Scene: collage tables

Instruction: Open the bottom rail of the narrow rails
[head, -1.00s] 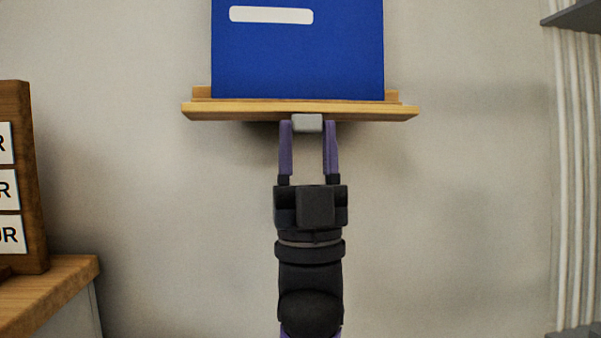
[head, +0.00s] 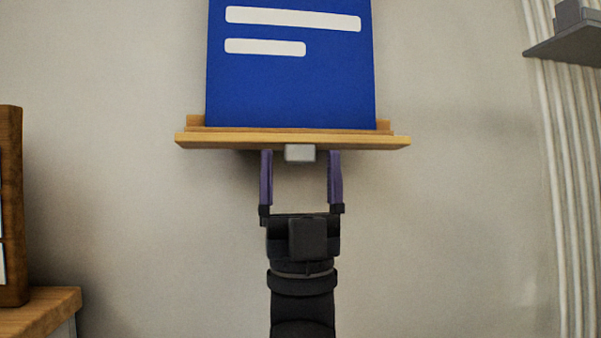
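A narrow wooden rail (head: 290,141) is fixed to the wall, with a blue panel (head: 290,85) bearing white bars standing on it. A small grey block (head: 300,153) sits under the middle of the rail's front edge. My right gripper (head: 301,154) is below the rail, pointing up at it. Its two purple fingers are spread wide, one on each side of the grey block, with gaps to it on both sides. My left gripper is out of view.
A wooden cabinet top (head: 40,309) with a dark wooden board (head: 11,205) is at the left edge. A grey shelf (head: 568,50) and pale vertical strips (head: 570,170) are at the right. The wall around my gripper is clear.

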